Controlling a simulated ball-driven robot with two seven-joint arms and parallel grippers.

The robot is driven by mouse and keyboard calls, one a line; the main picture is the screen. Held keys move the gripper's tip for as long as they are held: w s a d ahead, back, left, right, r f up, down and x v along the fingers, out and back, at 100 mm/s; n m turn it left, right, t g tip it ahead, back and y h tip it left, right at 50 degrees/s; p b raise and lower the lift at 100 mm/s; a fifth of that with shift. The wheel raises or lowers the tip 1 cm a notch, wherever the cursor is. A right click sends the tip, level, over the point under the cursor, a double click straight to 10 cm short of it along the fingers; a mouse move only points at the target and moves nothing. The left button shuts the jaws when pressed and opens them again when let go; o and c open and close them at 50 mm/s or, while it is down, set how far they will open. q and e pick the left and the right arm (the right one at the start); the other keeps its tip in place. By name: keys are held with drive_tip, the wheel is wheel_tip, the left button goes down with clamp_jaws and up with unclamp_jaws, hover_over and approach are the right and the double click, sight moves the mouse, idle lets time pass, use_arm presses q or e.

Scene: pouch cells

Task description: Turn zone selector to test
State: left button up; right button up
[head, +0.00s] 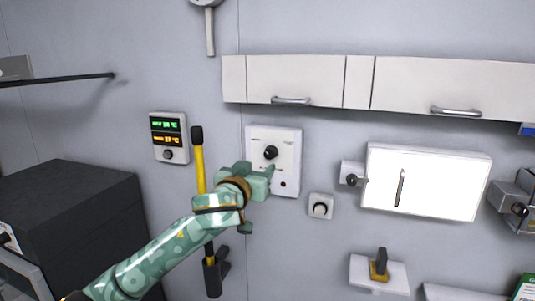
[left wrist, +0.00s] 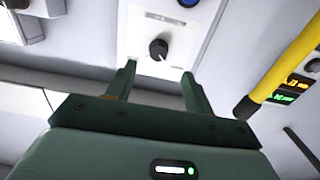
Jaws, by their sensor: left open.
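The zone selector is a black round knob (head: 270,153) on a white wall panel (head: 290,137). A small red dot sits low on the panel. In the left wrist view the knob (left wrist: 158,48) carries a light pointer mark and lies between and beyond the two fingers. The panel's lettering is too small to read. My left gripper (head: 268,172) is in front of the panel, just below the knob in the head view. In the left wrist view the left gripper (left wrist: 158,80) is open and empty, its fingers apart from the knob. My right gripper is not in view.
A display unit (head: 169,137) with green and orange readouts hangs left of a yellow bar (head: 200,165). A small round switch (head: 320,206) and a lit white panel (head: 430,185) are to the right. Cupboards (head: 300,82) hang above. A dark cabinet (head: 75,215) stands at left.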

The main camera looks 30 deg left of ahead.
sight(269, 155)
use_arm(q)
drive_tip(key=x, duration=0.2)
drive_tip(key=p+x, duration=0.1)
drive_tip(key=x, duration=0.2)
drive_tip(key=p+x, duration=0.1)
drive_tip(key=x, duration=0.1)
drive_tip(key=shift+w+d+r, duration=0.1)
drive_tip(key=shift+w+r, duration=0.15)
drive_tip(key=shift+w, duration=0.05)
drive_tip(key=shift+w+f, duration=0.2)
drive_tip(key=shift+w, duration=0.2)
drive_tip(key=shift+s, duration=0.1)
drive_tip(key=shift+c, duration=1.2)
drive_tip(key=c, duration=0.7)
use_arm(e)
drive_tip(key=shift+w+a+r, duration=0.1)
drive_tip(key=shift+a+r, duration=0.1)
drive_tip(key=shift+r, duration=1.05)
